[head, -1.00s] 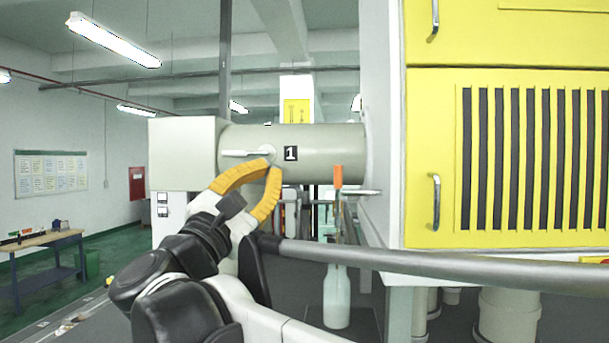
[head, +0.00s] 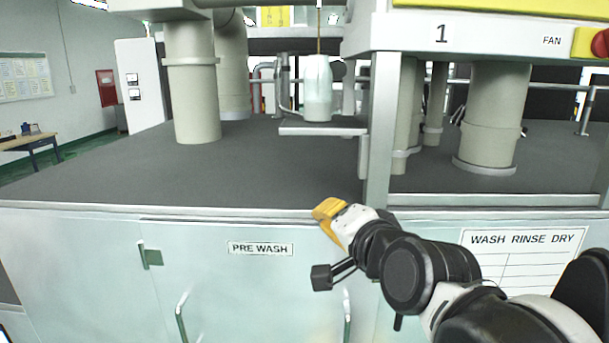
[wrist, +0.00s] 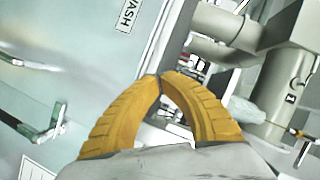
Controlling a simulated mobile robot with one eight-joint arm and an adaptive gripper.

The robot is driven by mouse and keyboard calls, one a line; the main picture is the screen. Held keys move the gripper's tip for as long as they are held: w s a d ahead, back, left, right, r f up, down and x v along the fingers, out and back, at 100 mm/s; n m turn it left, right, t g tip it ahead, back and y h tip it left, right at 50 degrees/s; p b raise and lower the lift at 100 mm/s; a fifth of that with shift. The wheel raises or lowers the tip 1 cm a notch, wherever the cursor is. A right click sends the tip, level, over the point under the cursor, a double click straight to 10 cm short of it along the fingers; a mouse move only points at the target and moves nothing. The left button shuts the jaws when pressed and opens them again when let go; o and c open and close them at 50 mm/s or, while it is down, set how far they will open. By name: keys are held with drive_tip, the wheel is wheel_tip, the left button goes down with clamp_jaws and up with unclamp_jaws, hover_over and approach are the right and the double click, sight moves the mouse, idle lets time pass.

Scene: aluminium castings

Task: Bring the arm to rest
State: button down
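My gripper (head: 322,214) has yellow ribbed fingers and is at the front edge of the counter, before the pale green cabinet. In the wrist view my gripper (wrist: 161,75) has its two fingertips together, with nothing seen between them. My arm bends in from the lower right of the head view, with its black and white links low in front of the cabinet. Whether the fingers touch the cabinet or counter edge cannot be told.
The cabinet (head: 205,275) marked PRE WASH has protruding handles. A grey counter (head: 270,165) carries thick ducts (head: 192,95). A metal post (head: 380,130) rises right of my gripper.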

drive_tip(key=s+d+f+n+g+h+b, duration=0.1)
drive_tip(key=s+d+f, duration=0.4)
drive_tip(key=f, duration=0.5)
drive_tip(key=s+d+f+n+g+h+b, duration=0.2)
drive_tip(key=s+d+f+n+g+b, duration=0.1)
drive_tip(key=f, duration=0.8)
drive_tip(key=s+d+f+n+g+h+b, duration=0.2)
drive_tip(key=s+d+f+n+g+b, duration=0.1)
drive_tip(key=s+d+f, duration=0.4)
wheel_tip(320, 180, down, 3)
drive_tip(key=shift+s+d+f+n+b, duration=0.2)
drive_tip(key=shift+s+n+b, duration=0.2)
drive_tip(key=shift+n+b, duration=0.3)
